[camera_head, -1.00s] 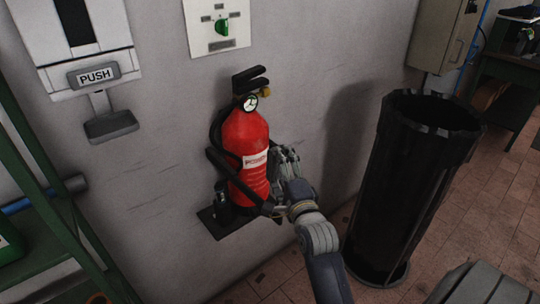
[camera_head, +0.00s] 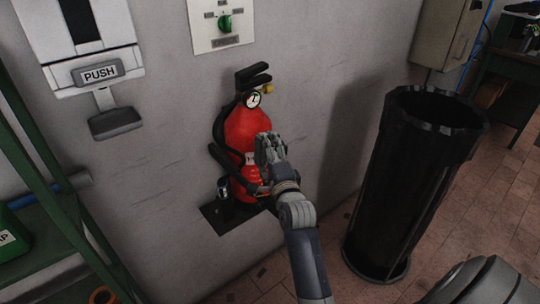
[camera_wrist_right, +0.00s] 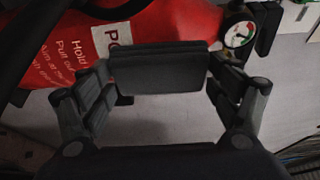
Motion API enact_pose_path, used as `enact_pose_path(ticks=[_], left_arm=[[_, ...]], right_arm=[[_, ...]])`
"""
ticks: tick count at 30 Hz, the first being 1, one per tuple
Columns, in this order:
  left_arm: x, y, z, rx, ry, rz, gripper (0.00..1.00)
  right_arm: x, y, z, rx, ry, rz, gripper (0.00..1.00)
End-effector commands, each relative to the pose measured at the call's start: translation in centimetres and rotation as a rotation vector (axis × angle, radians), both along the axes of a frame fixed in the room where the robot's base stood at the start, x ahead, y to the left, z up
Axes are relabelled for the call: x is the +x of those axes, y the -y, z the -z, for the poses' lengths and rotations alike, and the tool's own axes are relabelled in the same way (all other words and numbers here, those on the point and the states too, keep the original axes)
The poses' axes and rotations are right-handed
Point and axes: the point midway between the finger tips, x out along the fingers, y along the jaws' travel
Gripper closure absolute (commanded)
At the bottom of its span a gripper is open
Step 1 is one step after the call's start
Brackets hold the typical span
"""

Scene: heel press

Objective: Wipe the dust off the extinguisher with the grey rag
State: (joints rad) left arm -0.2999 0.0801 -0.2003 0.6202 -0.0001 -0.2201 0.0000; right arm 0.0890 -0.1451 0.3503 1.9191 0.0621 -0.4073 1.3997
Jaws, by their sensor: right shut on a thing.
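The red extinguisher (camera_head: 243,128) stands upright on a dark wall bracket (camera_head: 222,218), with a black handle and a round gauge at its top. My right gripper (camera_head: 270,148) is in front of the extinguisher's right side and covers part of its label. In the right wrist view it is shut on the grey rag (camera_wrist_right: 157,75), a flat, dark folded pad held between the fingers. The extinguisher (camera_wrist_right: 150,22) lies just beyond the pad there; I cannot tell whether they touch. I cannot make out any dust. My left gripper is not in view.
A tall black bin (camera_head: 415,185) stands on the tiled floor to the right. A white PUSH dispenser (camera_head: 92,60) and a panel with a green knob (camera_head: 224,22) are on the wall. A green shelf frame (camera_head: 45,165) is at the left.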

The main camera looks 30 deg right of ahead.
Motion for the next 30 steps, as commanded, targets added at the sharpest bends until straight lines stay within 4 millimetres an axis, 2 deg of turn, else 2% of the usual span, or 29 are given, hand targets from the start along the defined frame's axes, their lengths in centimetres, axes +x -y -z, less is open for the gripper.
enact_pose_path(ticks=[14,30], left_arm=[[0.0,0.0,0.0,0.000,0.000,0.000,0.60],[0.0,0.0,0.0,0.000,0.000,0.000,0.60]], right_arm=[[0.1,0.0,0.0,0.001,0.001,0.000,0.36],[1.1,-0.1,0.0,0.001,0.001,0.001,0.36]])
